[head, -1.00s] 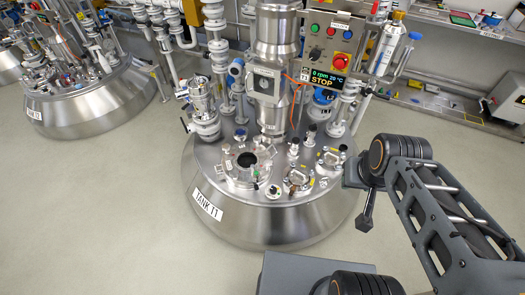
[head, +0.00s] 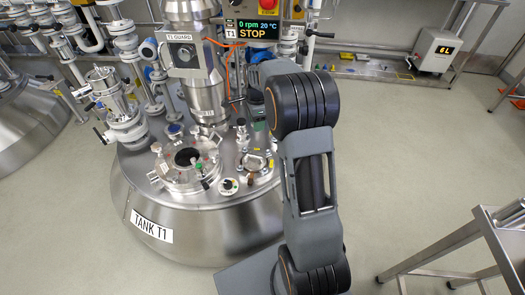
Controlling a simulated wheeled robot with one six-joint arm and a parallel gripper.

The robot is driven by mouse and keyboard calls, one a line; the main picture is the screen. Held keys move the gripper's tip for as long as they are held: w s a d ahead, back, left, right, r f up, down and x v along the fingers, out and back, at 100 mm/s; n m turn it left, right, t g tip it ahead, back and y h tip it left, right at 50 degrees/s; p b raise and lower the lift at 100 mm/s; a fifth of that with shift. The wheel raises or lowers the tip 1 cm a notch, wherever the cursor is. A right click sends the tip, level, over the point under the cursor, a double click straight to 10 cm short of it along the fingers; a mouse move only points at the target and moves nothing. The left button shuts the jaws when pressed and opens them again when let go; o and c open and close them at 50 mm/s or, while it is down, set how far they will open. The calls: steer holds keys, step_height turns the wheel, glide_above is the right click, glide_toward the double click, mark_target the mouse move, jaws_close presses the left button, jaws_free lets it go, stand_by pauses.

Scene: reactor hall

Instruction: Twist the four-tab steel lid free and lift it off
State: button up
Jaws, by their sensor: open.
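The steel tank T1 (head: 190,222) stands left of centre in the head view, its flat top crowded with fittings. A round port with a dark centre (head: 187,157) and clamps around its rim is at the middle of the top. A smaller round steel fitting (head: 255,163) sits to its right, partly beside my arm. I cannot tell which of these, if any, is the four-tab steel lid; its tabs are too small to make out. My arm covers the right part of the tank top.
A control box with a lit STOP display (head: 252,28) and a steel column (head: 195,75) rise behind the port. A white valve assembly (head: 122,115) stands at the top's left edge. A steel-framed table (head: 470,240) is at the lower right, with clear floor (head: 400,150) beyond.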

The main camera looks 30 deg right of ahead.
mark_target(262, 158)
steer(key=d+f+m+b, duration=0.1)
steer(key=f+b, duration=0.1)
steer(key=f, duration=0.6)
steer(key=w+d+f+m+b, duration=0.1)
steer(key=f+m+b, duration=0.1)
steer(key=f, duration=0.6)
steer(key=w+d+f+m+b, duration=0.1)
steer(key=f+b, duration=0.3)
steer(key=f, duration=0.5)
steer(key=shift+w+d+m+g, duration=0.15)
steer(key=shift+w+m+g, duration=0.05)
steer(key=shift+m+g, duration=0.2)
jaws_close()
steer(key=m, duration=0.1)
steer(key=m+p, duration=0.1)
steer(key=shift+s+a+r+m, duration=0.1)
steer(key=shift+s+a+m, duration=0.2)
steer(key=shift+a+m, duration=0.1)
steer(key=shift+s+a+m+p, duration=0.2)
steer(key=shift+m+p, duration=0.1)
steer(key=shift+m, duration=0.7)
